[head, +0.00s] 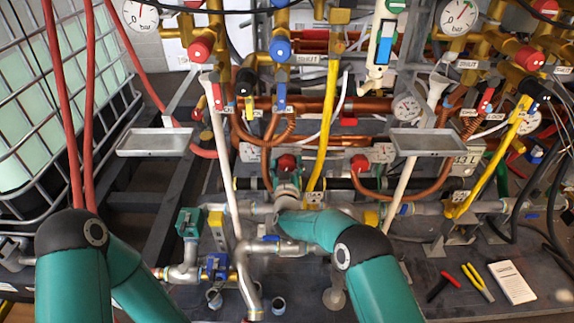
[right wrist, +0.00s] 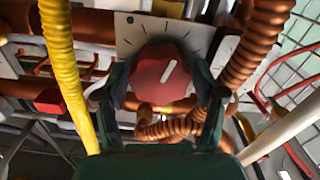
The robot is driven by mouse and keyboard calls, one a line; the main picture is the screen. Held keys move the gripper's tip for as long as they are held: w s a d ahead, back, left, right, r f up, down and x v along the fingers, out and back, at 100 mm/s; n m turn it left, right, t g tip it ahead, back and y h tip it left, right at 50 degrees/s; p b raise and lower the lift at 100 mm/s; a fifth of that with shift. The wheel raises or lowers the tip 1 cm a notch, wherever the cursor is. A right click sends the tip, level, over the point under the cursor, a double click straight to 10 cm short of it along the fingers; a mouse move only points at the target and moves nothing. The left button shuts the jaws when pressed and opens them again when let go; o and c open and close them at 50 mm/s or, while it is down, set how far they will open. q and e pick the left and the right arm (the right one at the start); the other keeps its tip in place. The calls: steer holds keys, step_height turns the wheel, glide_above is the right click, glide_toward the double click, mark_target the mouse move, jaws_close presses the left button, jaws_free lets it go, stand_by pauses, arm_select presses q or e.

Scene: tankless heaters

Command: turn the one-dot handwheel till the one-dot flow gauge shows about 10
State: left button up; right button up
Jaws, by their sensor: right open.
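A red handwheel (right wrist: 164,77) with a white pointer line sits between the jaws of my right gripper (right wrist: 168,92) in the right wrist view. The jaws are open, one on each side; I cannot tell whether they touch it. The line points up and slightly right. The plate (right wrist: 125,38) behind has tick marks and one dark dot. In the head view this handwheel (head: 287,162) shows just beyond my right gripper (head: 287,180). Round gauges stand at upper left (head: 140,14) and upper right (head: 460,16); their dot marks and readings are unclear. My left gripper is out of view.
A yellow hose (right wrist: 66,75) and a ribbed copper pipe (right wrist: 255,45) flank my right gripper. Another red handwheel (head: 360,163) is to the right. Two grey trays (head: 155,142) (head: 428,142) stick out. Pliers (head: 477,282) and a white card (head: 512,282) lie at lower right.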

steer(key=c, duration=0.9)
steer(key=shift+o, duration=0.2)
steer(key=shift+f, duration=0.1)
steer(key=shift+f+m+b, duration=0.1)
steer(key=shift+m+b, duration=0.6)
steer(key=shift+b, duration=0.4)
steer(key=m+b, duration=0.4)
steer(key=b, duration=0.2)
steer(key=m+b, duration=0.5)
steer(key=b, duration=0.1)
steer(key=shift+d+f, duration=0.15)
steer(key=shift+d, duration=0.05)
steer(key=shift+m+b, duration=0.9)
steer(key=shift+b, duration=0.05)
steer(key=shift+d, duration=0.1)
